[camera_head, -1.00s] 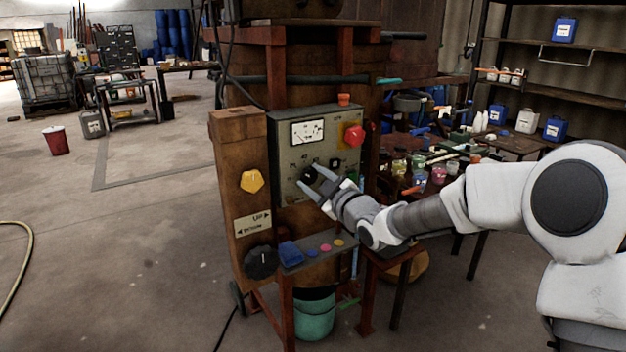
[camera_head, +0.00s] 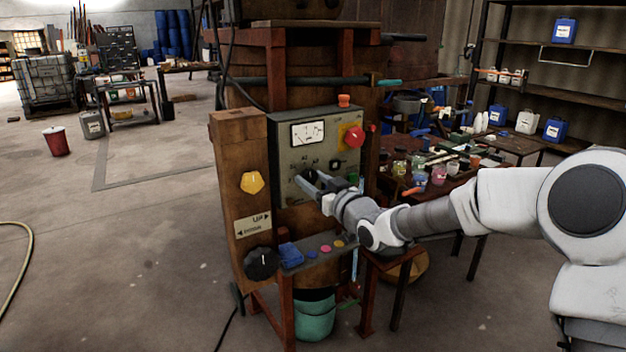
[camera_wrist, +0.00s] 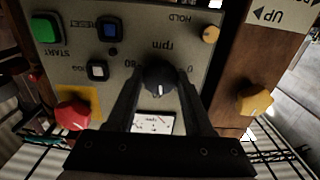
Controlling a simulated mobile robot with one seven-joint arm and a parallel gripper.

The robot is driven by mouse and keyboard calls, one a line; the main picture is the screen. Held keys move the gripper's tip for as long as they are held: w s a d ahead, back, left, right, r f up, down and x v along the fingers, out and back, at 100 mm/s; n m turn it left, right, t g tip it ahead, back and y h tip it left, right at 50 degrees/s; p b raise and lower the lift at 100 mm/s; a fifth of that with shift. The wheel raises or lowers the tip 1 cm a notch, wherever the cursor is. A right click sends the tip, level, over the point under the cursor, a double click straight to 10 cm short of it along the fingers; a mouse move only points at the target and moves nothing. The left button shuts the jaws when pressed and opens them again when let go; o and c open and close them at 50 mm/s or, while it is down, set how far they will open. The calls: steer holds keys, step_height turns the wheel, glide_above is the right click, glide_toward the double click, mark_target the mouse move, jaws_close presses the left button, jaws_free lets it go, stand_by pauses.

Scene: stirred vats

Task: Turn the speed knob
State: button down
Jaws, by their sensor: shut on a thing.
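The speed knob (camera_wrist: 158,78) is a round black knob with a white pointer mark, on the grey control panel (camera_head: 287,155). In the wrist view it sits below the "rpm" label, with numbers around it. My gripper (camera_wrist: 160,75) has its two fingers on either side of the knob, shut on it. In the head view my gripper (camera_head: 306,180) reaches the panel from the right and partly hides the knob (camera_head: 311,174). The dial meter (camera_head: 308,134) is above the knob; it also shows partly between my fingers in the wrist view (camera_wrist: 152,122).
A small shelf (camera_head: 318,256) with coloured pieces juts out below the panel. A cluttered table (camera_head: 510,143) stands to the right.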

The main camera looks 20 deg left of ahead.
steer(key=shift+m, duration=0.8)
steer(key=shift+f, duration=0.1)
steer(key=shift+c, duration=1.4)
jaws_free()
steer(key=p+v, duration=0.2)
steer(key=v, duration=1.5)
steer(key=shift+s, duration=0.25)
steer(key=shift+d, duration=0.15)
